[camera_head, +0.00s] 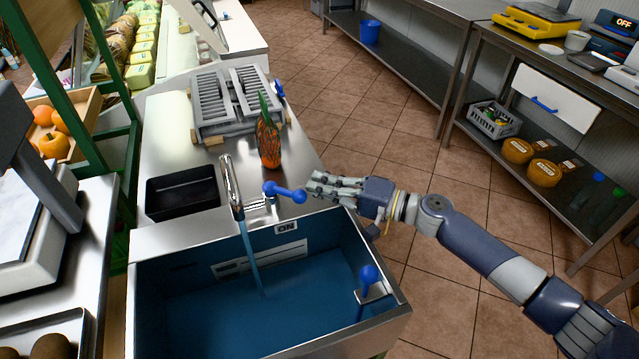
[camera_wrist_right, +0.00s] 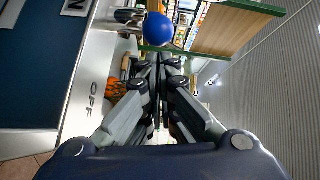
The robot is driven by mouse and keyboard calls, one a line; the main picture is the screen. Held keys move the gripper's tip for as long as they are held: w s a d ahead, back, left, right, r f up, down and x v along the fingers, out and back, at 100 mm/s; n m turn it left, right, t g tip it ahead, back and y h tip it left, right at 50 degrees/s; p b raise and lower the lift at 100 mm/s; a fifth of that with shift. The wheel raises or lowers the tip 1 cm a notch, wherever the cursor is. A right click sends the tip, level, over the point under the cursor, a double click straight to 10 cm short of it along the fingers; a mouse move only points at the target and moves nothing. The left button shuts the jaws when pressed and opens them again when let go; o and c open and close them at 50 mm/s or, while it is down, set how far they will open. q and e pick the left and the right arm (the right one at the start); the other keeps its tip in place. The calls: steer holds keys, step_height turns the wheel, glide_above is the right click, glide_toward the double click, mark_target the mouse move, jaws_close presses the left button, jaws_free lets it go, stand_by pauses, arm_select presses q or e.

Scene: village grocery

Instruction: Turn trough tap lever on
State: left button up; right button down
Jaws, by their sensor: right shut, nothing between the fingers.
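The chrome trough tap (camera_head: 231,185) stands at the back rim of the trough (camera_head: 385,322). A blue stream of water (camera_head: 251,258) runs from its spout into the trough. The blue tap lever (camera_head: 285,191) points right, with a round knob at its end; the knob also shows in the right wrist view (camera_wrist_right: 159,29). An "ON" label (camera_head: 288,227) is on the trough wall below the lever. My right gripper (camera_head: 312,188) is shut and empty, its fingertips close beside the knob; I cannot tell whether they touch. In the wrist view the fingertips (camera_wrist_right: 157,62) are just below the knob. My left gripper is out of view.
A second blue-knobbed lever (camera_head: 369,275) is at the trough's right side. A pineapple (camera_head: 268,140), a black tray (camera_head: 182,192) and a metal slatted device (camera_head: 230,97) stand on the counter behind. Tiled floor lies open to the right.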

steer(key=shift+d, duration=0.1)
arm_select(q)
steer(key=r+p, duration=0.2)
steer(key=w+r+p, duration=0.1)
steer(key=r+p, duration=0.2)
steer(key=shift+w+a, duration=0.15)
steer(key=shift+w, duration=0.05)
arm_select(e)
steer(key=s+m+t+h, duration=0.1)
steer(key=t, duration=0.1)
steer(key=s+m+t+h, duration=0.1)
steer(key=s+m+t, duration=0.1)
steer(key=shift+a+h, duration=0.3)
steer(key=shift+a, duration=0.1)
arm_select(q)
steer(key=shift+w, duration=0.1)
arm_select(e)
steer(key=shift+r, duration=0.1)
